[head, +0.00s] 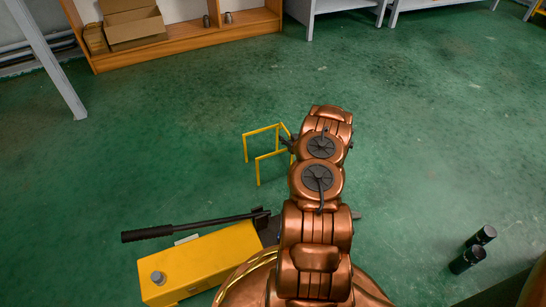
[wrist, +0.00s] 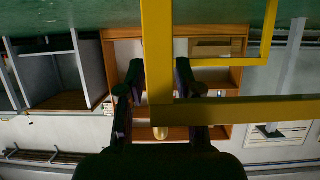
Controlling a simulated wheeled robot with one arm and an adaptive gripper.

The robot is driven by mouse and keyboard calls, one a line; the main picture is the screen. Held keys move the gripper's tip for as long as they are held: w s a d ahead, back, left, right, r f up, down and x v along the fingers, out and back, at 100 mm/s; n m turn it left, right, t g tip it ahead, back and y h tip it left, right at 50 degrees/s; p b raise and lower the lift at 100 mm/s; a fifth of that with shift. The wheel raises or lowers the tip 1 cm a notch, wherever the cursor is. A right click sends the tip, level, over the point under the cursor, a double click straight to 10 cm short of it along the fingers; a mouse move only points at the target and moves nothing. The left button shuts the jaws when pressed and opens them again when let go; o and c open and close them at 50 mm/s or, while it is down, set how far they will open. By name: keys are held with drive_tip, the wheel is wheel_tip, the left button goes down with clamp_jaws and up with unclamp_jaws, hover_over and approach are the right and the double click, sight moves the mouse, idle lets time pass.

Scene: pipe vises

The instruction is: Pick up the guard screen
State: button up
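The guard screen, a thin yellow bar frame (head: 262,154), stands out over the green floor left of my arm in the head view. Its right part is hidden behind my gripper and arm. In the wrist view its yellow bars (wrist: 158,50) cross close in front of the camera, one upright between the fingers and one running right across the right finger. My gripper (wrist: 160,75) has its dark fingers spread on either side of the upright bar. I cannot tell whether either finger touches it. In the head view only a dark bit of my gripper (head: 287,143) shows.
A yellow tool body (head: 205,262) with a black lever handle (head: 170,230) lies at the lower left. Two black cylinders (head: 474,250) are at the lower right. A wooden shelf (head: 185,40) with a cardboard box (head: 133,25) is at the back. The middle floor is clear.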

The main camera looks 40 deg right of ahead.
clamp_jaws()
idle(0.6)
